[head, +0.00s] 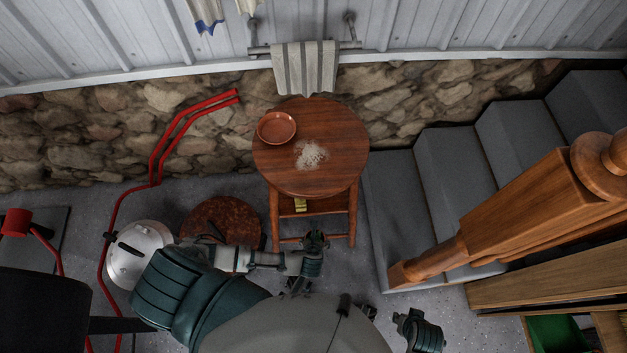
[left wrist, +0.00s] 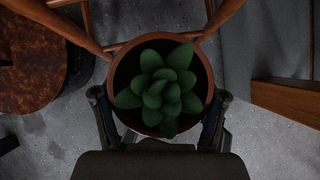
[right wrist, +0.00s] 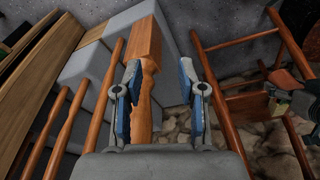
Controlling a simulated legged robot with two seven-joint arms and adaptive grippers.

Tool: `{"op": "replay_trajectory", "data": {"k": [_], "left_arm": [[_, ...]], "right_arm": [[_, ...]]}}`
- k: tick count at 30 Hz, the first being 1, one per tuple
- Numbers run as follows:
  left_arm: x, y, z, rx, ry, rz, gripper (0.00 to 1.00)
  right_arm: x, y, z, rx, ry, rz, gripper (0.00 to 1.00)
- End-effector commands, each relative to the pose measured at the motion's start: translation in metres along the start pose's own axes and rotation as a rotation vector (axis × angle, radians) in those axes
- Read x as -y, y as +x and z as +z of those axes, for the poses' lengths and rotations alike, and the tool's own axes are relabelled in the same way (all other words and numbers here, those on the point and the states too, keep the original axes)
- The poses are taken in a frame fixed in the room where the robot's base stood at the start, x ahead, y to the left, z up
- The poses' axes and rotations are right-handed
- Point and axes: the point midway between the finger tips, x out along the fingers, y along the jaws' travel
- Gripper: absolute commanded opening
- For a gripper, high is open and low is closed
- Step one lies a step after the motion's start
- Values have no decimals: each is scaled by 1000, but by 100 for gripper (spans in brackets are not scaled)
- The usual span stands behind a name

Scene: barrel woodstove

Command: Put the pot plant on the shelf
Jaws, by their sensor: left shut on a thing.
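The pot plant is a green succulent (left wrist: 160,88) in a round terracotta pot (left wrist: 119,72). My left gripper (left wrist: 160,118) is shut on the pot, one finger on each side, and holds it upright. In the head view my left gripper (head: 314,243) is in front of the round wooden table, low by its front legs; the plant is small and dark there. The table's lower shelf (head: 318,206) shows partly below the round top, with a small yellow thing on it. My right gripper (right wrist: 162,100) is open and empty; it also shows at the bottom of the head view (head: 418,330).
The round tabletop (head: 335,170) bears a terracotta saucer (head: 277,128) and a pale scattered patch. A rusty round block (head: 222,222) stands left of the table. Grey stairs (head: 440,180) and a wooden banister (head: 510,210) are on the right. A red rail runs at left.

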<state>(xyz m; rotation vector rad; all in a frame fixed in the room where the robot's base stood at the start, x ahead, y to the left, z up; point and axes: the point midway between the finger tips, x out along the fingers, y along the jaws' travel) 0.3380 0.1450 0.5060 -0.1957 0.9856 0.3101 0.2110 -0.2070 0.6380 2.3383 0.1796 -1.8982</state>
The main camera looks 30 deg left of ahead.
Motion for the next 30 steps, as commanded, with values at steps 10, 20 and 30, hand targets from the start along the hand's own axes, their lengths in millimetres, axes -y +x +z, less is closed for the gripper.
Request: {"op": "replay_trajectory", "data": {"k": [10, 20, 30], "left_arm": [[4, 45, 61, 4, 18, -14, 22], [7, 74, 109, 1, 19, -16, 22], [10, 106, 143, -4, 21, -14, 22]], "right_arm": [[4, -13, -28, -142, -4, -5, 40], [12, -13, -80, -393, -10, -21, 40], [20, -20, -130, -663, -13, -42, 40]]}}
